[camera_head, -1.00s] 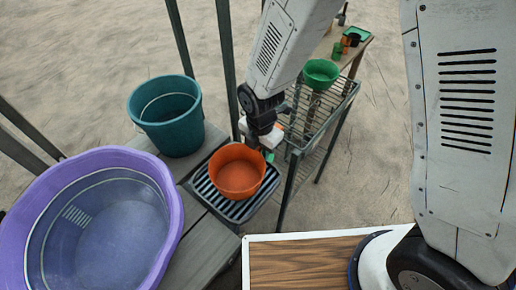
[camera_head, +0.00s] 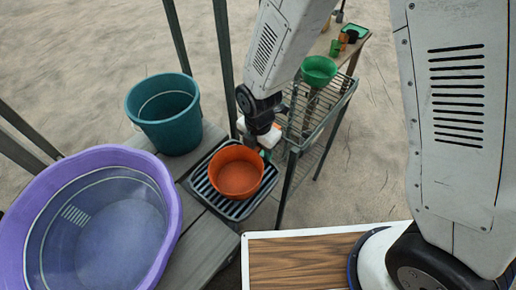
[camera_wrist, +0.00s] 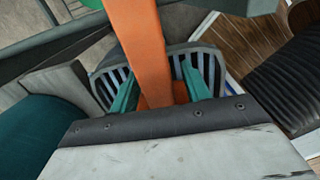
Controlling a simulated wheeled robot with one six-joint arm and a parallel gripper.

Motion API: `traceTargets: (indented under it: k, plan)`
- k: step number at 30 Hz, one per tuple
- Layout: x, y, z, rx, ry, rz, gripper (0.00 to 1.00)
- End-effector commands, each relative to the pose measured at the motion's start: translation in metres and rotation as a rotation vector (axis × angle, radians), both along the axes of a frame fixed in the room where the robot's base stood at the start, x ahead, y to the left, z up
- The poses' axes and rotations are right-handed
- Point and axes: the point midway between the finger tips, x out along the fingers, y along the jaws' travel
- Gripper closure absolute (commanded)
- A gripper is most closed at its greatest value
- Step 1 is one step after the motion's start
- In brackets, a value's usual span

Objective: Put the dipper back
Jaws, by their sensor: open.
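The orange dipper (camera_head: 236,173) has its round bowl resting on a dark slatted rack (camera_head: 238,211). In the wrist view its flat orange handle (camera_wrist: 140,40) rises between the two teal fingers of my gripper (camera_wrist: 158,72). The fingers stand open, one on each side of the handle, and I cannot tell whether either touches it. In the head view my gripper (camera_head: 266,150) is at the far right edge of the bowl, where the arm hides the handle.
A large purple tub (camera_head: 166,190) stands at left, with a teal bucket (camera_head: 170,130) behind the rack. A wire shelf (camera_head: 335,117) with a green bowl (camera_head: 319,70) stands right of my arm. A wooden board (camera_head: 300,265) lies at the front.

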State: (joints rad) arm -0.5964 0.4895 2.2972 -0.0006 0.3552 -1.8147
Motion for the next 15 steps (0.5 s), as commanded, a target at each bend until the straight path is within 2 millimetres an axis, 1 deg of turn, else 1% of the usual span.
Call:
traceTargets:
  k: [5,12,15]
  plan:
    - [0.001,0.001,0.023,0.003,-0.004,0.000,0.53]
    - [0.001,0.001,0.077,0.004,-0.006,0.000,0.53]
    - [0.001,0.000,0.097,0.003,-0.004,0.000,0.53]
